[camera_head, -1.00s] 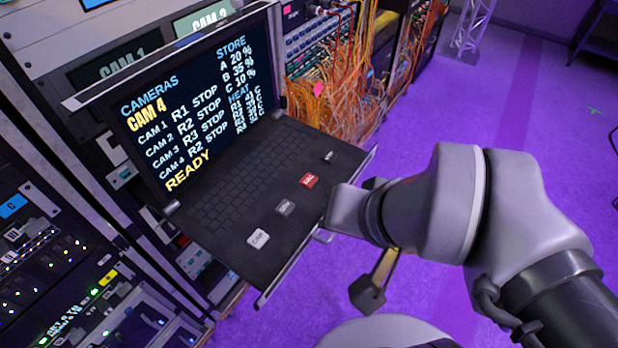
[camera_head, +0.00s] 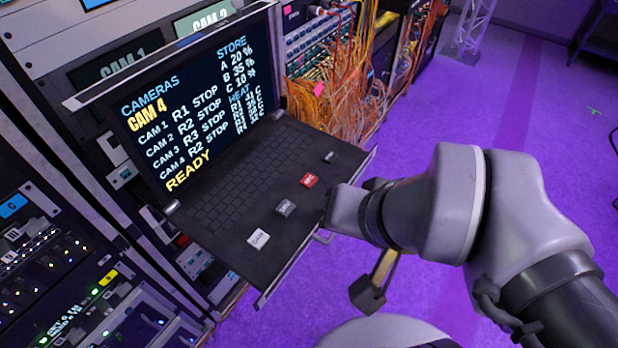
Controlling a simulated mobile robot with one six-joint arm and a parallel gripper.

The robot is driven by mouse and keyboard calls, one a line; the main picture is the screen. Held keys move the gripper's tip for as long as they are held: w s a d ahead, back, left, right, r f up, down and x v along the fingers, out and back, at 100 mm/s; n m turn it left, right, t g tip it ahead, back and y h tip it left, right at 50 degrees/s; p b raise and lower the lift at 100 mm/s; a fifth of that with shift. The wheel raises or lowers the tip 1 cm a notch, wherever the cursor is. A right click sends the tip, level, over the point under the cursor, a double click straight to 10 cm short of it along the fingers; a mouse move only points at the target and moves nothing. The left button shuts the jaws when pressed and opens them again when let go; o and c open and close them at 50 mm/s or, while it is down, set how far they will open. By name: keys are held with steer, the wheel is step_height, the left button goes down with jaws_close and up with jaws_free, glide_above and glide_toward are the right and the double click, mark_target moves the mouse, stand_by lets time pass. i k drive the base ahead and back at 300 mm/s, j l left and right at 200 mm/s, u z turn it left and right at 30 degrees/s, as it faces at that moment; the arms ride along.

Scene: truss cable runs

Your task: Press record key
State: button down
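The record key (camera_head: 309,181) is a small red key with pale lettering on the right part of a black pull-out keyboard drawer (camera_head: 222,232). The screen (camera_head: 195,105) behind it reads CAMERAS, CAM 4, rows of R1 to R3 with STOP, and READY in yellow. My gripper (camera_head: 328,210) is at the drawer's right edge, just below and right of the red key, and appears apart from it. Its fingers are mostly hidden behind the grey wrist, so I cannot see whether they are open or shut.
A white CAM key (camera_head: 258,239), a grey key (camera_head: 285,208) and a small dark key (camera_head: 328,157) share the panel with the red one. Orange cables (camera_head: 345,85) hang thickly behind the drawer. Equipment racks fill the left. The purple floor (camera_head: 510,110) is open at right.

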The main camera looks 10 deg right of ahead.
mark_target(309, 180)
steer(key=j+z, duration=0.45)
steer(key=k+j+z, duration=0.1)
steer(key=j+z, duration=0.4)
steer(key=k+j+z, duration=0.15)
steer(key=j+z, duration=0.3)
steer(key=l, duration=0.1)
